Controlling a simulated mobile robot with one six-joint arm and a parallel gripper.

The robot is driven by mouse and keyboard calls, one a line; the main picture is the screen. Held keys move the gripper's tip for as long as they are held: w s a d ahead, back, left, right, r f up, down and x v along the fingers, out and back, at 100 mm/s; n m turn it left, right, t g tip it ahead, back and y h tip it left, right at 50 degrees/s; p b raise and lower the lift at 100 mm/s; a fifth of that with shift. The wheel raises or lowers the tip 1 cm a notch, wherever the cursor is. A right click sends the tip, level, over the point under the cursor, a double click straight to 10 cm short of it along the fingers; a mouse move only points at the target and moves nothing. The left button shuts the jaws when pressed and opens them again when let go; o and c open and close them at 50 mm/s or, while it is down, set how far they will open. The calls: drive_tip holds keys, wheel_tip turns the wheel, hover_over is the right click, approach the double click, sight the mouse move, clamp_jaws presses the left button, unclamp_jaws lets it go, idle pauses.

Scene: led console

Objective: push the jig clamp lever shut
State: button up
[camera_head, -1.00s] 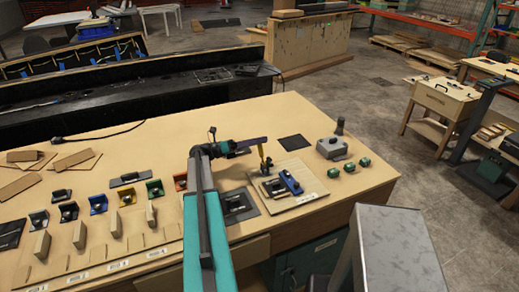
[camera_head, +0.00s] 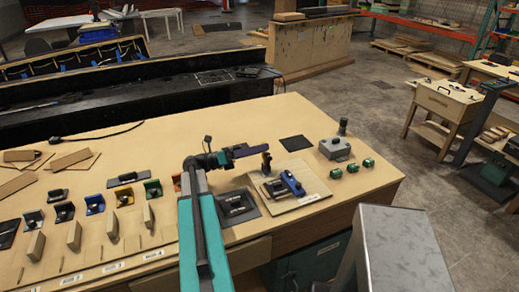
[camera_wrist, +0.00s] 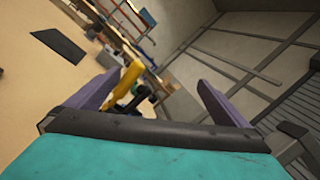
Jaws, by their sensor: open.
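The jig clamp's yellow lever (camera_head: 266,157) stands up at the back of a pale board (camera_head: 313,187) near the right part of the bench. A blue part (camera_head: 292,183) and a dark part lie on that board. My gripper (camera_head: 268,147) is at the lever's upper end, reaching in from the left. In the wrist view the two purple fingers are apart, my gripper (camera_wrist: 160,78) is open, and the yellow lever (camera_wrist: 126,78) shows between them, nearer the left finger. I cannot tell whether a finger touches it. The clamp's base is partly hidden.
A grey box (camera_head: 334,148) and several small green blocks (camera_head: 352,167) stand right of the board. A dark pad (camera_head: 296,143) lies behind it. A dark tray (camera_head: 236,206) is to its left, near my arm. Bench space behind my gripper is clear.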

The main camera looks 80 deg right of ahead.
drive_tip(key=s+a+b, duration=0.1)
drive_tip(key=s+a, duration=0.1)
drive_tip(key=a, duration=0.4)
drive_tip(key=shift+a+y, duration=0.35)
drive_tip(key=shift+y, duration=0.05)
drive_tip(key=shift+w+a+r+b, duration=0.1)
drive_tip(key=shift+a+r+b, duration=0.1)
drive_tip(key=shift+a, duration=0.35)
drive_tip(key=shift+a+r+b, duration=0.1)
drive_tip(key=shift+a+b, duration=0.1)
drive_tip(key=shift+a, duration=0.3)
drive_tip(key=c, duration=1.3)
drive_tip(key=shift+s+a+r+m, duration=0.15)
drive_tip(key=shift+s+a+m, duration=0.05)
drive_tip(key=shift+s+m, duration=0.1)
drive_tip(key=shift+c, duration=1.1)
drive_tip(key=shift+w+d, duration=0.15)
drive_tip(key=shift+d, duration=0.1)
drive_tip(key=shift+r, duration=0.1)
